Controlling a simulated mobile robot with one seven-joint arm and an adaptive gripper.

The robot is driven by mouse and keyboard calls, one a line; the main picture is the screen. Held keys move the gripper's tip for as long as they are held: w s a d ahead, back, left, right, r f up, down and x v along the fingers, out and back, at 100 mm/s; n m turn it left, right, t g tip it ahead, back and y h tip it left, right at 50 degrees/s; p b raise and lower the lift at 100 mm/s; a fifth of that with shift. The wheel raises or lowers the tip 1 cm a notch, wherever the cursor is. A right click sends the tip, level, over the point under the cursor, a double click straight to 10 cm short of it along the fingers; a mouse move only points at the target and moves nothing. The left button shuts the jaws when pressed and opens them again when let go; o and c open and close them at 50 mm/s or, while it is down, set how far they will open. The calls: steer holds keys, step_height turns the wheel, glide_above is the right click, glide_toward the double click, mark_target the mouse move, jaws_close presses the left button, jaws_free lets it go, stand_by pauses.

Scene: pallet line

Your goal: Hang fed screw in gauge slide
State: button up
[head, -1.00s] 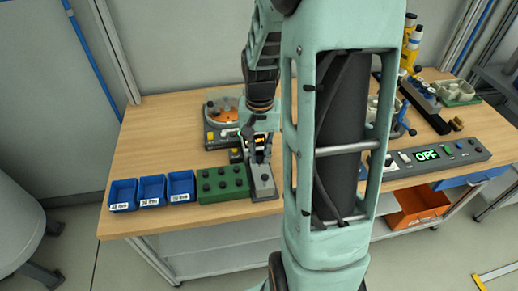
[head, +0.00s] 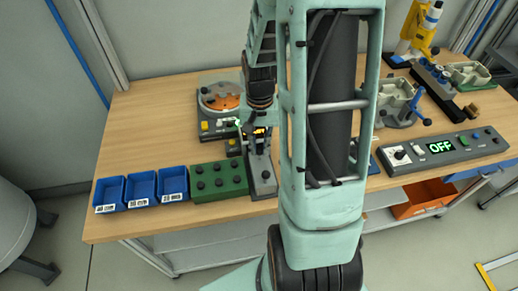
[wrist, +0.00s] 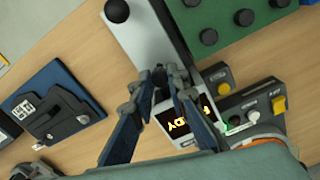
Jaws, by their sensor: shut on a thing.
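The gauge slide (head: 263,181), a grey block with a black knob, stands at the front edge of the table beside the green block. In the wrist view its pale top (wrist: 146,35) runs away from the fingertips. My gripper (wrist: 167,76) points at its near end, with the two blue-grey fingers closed to a narrow gap. The screw between the fingertips is too small and covered to make out. In the head view my gripper (head: 256,143) is partly hidden by the arm. The feeder (head: 221,99), with an orange bowl, stands behind it.
A green block (head: 218,181) with several black knobs and three blue bins (head: 142,189) stand to the left. A lit display (wrist: 183,122) and small boxes with yellow buttons (wrist: 278,104) sit close to the fingers.

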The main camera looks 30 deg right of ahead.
mark_target(260, 150)
steer(key=shift+f+b, duration=0.35)
steer(key=shift+f, duration=0.6)
steer(key=shift+f+b, duration=0.4)
steer(key=shift+f, duration=0.05)
steer(key=o, duration=0.8)
steer(key=shift+r, duration=0.1)
steer(key=shift+c, duration=0.2)
steer(key=shift+r, duration=0.15)
steer(key=shift+r+p, duration=0.3)
steer(key=shift+p, duration=0.2)
step_height(260, 150, up, 12)
steer(key=shift+s+f, duration=0.1)
steer(key=shift+f, duration=0.05)
